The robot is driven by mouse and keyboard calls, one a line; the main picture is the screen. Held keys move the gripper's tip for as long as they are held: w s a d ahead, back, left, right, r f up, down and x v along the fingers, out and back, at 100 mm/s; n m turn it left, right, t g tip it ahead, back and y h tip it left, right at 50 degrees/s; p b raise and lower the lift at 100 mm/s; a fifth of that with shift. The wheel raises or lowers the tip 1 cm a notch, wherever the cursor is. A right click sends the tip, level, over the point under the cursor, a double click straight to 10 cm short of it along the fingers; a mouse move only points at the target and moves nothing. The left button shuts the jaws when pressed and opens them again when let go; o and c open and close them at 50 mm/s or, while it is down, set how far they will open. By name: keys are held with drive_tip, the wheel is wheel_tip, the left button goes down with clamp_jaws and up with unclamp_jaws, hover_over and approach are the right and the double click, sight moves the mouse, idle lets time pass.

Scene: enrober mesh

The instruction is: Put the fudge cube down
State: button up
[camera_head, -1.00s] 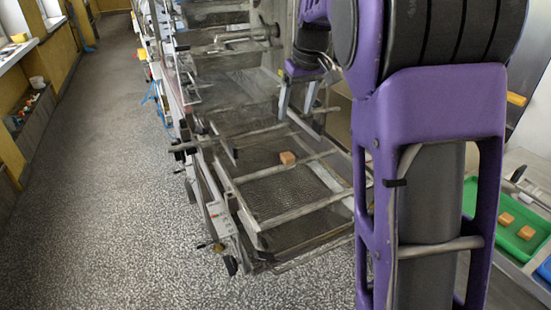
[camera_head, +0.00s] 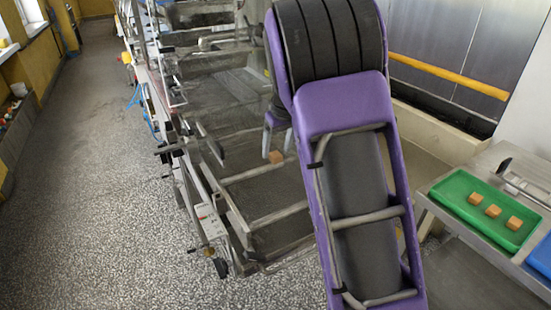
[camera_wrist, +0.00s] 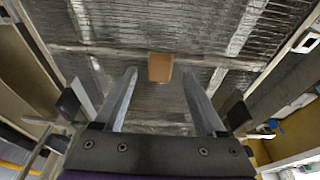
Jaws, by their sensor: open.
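A light-brown fudge cube (camera_head: 276,157) rests on the wire mesh belt (camera_head: 270,195) of the enrober. In the wrist view the fudge cube (camera_wrist: 160,67) lies on the mesh near a crossbar, ahead of the fingertips and apart from them. My gripper (camera_wrist: 160,85) is open and empty, its two grey fingers spread on either side of the cube's line. In the head view my purple arm hides most of my gripper; the finger ends show beside the cube.
At right a green tray (camera_head: 452,198) with three more brown cubes sits on a metal table (camera_head: 440,212), beside a blue tray (camera_head: 541,262). Metal bars cross the mesh. The speckled floor (camera_head: 110,220) at left is clear.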

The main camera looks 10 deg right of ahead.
drive_tip(key=shift+x, duration=1.1)
drive_tip(key=c, duration=1.1)
